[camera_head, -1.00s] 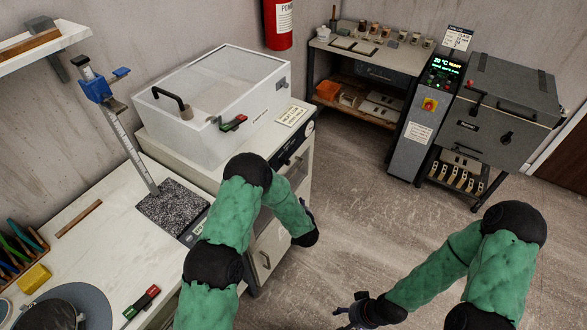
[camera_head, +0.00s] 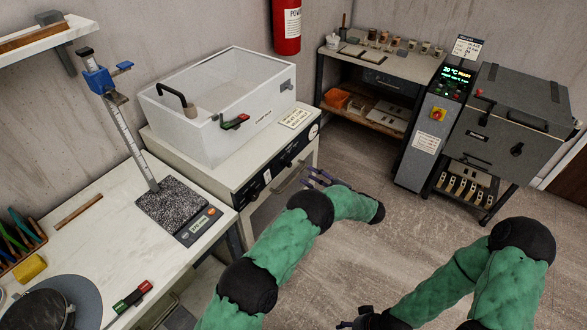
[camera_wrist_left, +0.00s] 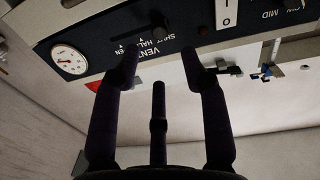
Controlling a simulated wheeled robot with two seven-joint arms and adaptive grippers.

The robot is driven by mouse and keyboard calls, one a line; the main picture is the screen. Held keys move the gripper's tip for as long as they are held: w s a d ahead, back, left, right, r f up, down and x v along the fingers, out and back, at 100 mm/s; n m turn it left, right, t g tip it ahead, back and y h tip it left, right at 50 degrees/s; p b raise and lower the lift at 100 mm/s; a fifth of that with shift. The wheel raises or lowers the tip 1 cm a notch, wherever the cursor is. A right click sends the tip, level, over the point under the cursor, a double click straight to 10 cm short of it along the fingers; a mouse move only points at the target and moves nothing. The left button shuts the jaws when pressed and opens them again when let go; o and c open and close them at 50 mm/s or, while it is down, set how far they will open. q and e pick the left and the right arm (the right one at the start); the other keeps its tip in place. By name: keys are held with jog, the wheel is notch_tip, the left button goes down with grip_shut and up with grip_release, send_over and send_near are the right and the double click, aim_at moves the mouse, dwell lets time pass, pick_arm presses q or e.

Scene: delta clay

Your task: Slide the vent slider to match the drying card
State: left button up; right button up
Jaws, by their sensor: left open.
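The dark vent panel (camera_head: 283,160) is on the front of the white cabinet under the clear-lidded box. In the left wrist view, the panel (camera_wrist_left: 100,45) carries the words VENT, SHUT and HALF. A small black knob (camera_wrist_left: 160,22), likely the vent slider, stands just beyond the fingertips; its exact setting is not clear. My left gripper (camera_head: 318,178) is open and empty in front of the panel. Its fingers also show in the wrist view (camera_wrist_left: 160,58). A white card (camera_head: 295,118) lies on the cabinet top; its print is too small to read. My right gripper (camera_head: 352,322) is partly visible low down.
A round gauge (camera_wrist_left: 68,59) sits at one end of the panel. A drawer handle (camera_head: 290,178) is below the panel. The clear-lidded box (camera_head: 215,120) stands on the cabinet. A kiln (camera_head: 510,130) and shelf (camera_head: 375,55) stand beyond. Floor right of the cabinet is open.

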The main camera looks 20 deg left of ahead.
aim_at(287, 164)
pick_arm(q)
jog(key=b+x, duration=0.1)
jog(key=x, duration=0.7)
jog(key=shift+a+b, duration=0.15)
jog(key=shift+b, duration=0.15)
jog(key=shift+w, duration=0.15)
jog(key=shift+c, duration=0.3)
grip_shut()
